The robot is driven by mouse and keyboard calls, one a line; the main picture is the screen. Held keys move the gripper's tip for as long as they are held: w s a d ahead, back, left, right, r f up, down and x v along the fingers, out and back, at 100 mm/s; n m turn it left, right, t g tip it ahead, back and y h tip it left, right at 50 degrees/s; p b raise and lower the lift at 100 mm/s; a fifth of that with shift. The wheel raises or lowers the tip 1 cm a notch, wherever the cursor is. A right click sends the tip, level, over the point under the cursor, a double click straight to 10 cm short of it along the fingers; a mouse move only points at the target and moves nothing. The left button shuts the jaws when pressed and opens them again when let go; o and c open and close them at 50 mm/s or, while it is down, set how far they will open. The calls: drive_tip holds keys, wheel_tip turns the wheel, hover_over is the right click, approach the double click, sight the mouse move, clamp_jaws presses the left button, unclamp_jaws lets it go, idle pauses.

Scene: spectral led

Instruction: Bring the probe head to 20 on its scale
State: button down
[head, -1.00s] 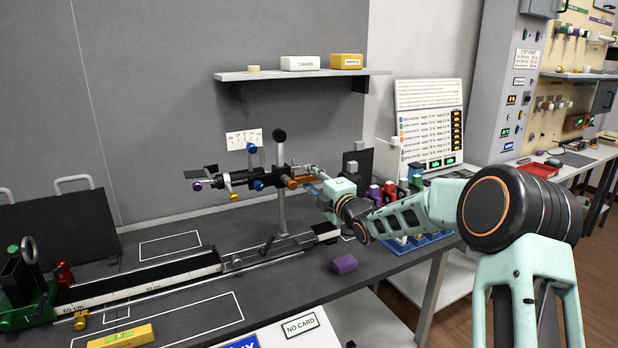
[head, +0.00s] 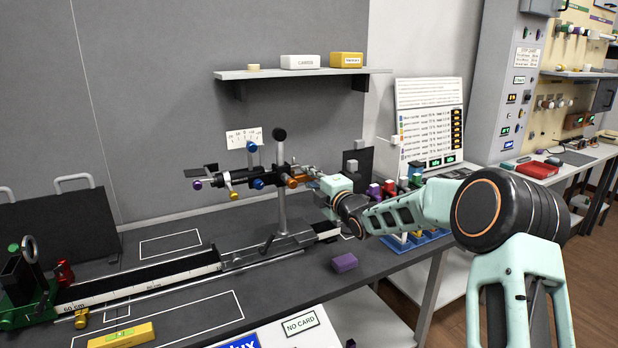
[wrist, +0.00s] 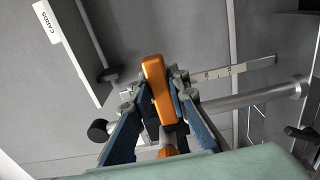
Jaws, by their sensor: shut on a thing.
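The probe assembly (head: 262,182) is a black horizontal arm on a grey post, with purple, yellow, blue and orange knobs. The post stands on a carriage on the long rail (head: 140,283). A small white scale card (head: 244,138) is at the wall behind the arm; its numbers are too small to read. My gripper (head: 312,175) is at the right end of the assembly. In the wrist view my gripper (wrist: 160,90) is shut on an orange handle (wrist: 158,88), with a blue-grey finger on each side. Which scale value the head is at cannot be read.
A shelf (head: 300,74) with boxes hangs above the assembly. A purple block (head: 344,262) lies on the bench in front of the rail. A black upright panel (head: 358,172) and coloured holders (head: 395,190) stand close to my gripper on the right.

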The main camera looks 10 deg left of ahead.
wheel_tip(320, 180, down, 8)
drive_tip(key=b, duration=0.9)
drive_tip(key=shift+f, duration=0.15)
drive_tip(key=c, duration=1.8)
unclamp_jaws()
drive_tip(key=shift+c, duration=0.2)
drive_tip(key=shift+s+d, duration=0.1)
drive_tip(key=v, duration=1.1)
drive_tip(key=shift+s+d, duration=0.25)
drive_tip(key=shift+s, duration=0.05)
